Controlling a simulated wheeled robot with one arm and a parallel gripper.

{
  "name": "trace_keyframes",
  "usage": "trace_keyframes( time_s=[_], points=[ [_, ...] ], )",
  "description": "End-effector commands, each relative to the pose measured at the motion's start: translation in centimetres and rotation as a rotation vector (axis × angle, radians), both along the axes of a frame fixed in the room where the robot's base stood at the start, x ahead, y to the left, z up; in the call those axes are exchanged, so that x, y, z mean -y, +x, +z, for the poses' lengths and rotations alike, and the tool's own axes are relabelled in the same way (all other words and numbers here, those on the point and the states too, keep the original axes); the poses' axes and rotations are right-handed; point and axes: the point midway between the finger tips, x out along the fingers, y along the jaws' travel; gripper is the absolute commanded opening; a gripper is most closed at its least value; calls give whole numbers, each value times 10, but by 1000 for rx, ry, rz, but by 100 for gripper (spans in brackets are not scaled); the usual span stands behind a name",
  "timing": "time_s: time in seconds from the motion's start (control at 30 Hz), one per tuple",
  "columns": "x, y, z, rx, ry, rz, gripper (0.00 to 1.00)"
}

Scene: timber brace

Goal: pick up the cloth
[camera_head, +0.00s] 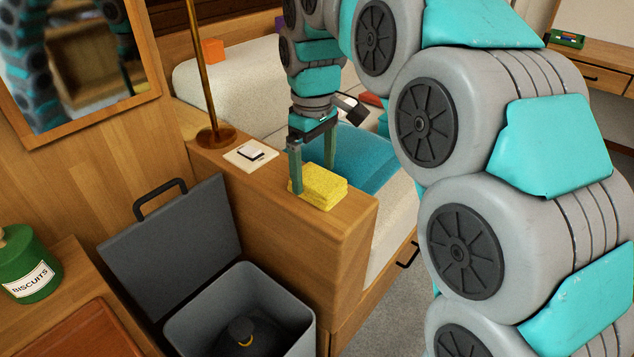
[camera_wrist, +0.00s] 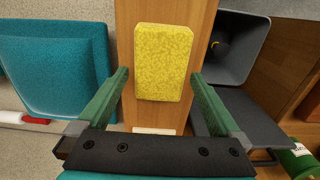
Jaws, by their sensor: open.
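The cloth (camera_head: 322,185) is a yellow, speckled, folded block. It lies on the narrow wooden ledge (camera_head: 350,213) at the end of the sofa. In the wrist view the cloth (camera_wrist: 163,62) lies ahead of and between the two green fingers. My gripper (camera_head: 314,180) is open and empty. One finger is left of the cloth and the other is behind it in the head view. In the wrist view my gripper (camera_wrist: 160,78) has its fingers spread wider than the cloth. I cannot tell the exact height of the fingertips above the ledge.
A grey bin (camera_head: 240,315) with its lid raised stands below the ledge, with a dark object inside. A white switch plate (camera_head: 250,155) and a brass pole (camera_head: 203,75) are on the ledge. A teal cushion (camera_head: 360,160) lies on the sofa. A green biscuit tin (camera_head: 28,265) stands left.

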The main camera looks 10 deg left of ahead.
Motion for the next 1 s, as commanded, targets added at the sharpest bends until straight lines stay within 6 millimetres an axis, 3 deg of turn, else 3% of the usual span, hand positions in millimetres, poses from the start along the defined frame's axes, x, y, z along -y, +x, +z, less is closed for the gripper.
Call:
trace_keyframes(
  time_s=[0.17, 0.4, 1.0],
  points=[
    [0, -1, -19, -3, -2, 0, 100],
    [0, 0, -21, 0, 0, 0, 100],
    [0, 0, -21, 0, 0, 0, 34]
  ],
)
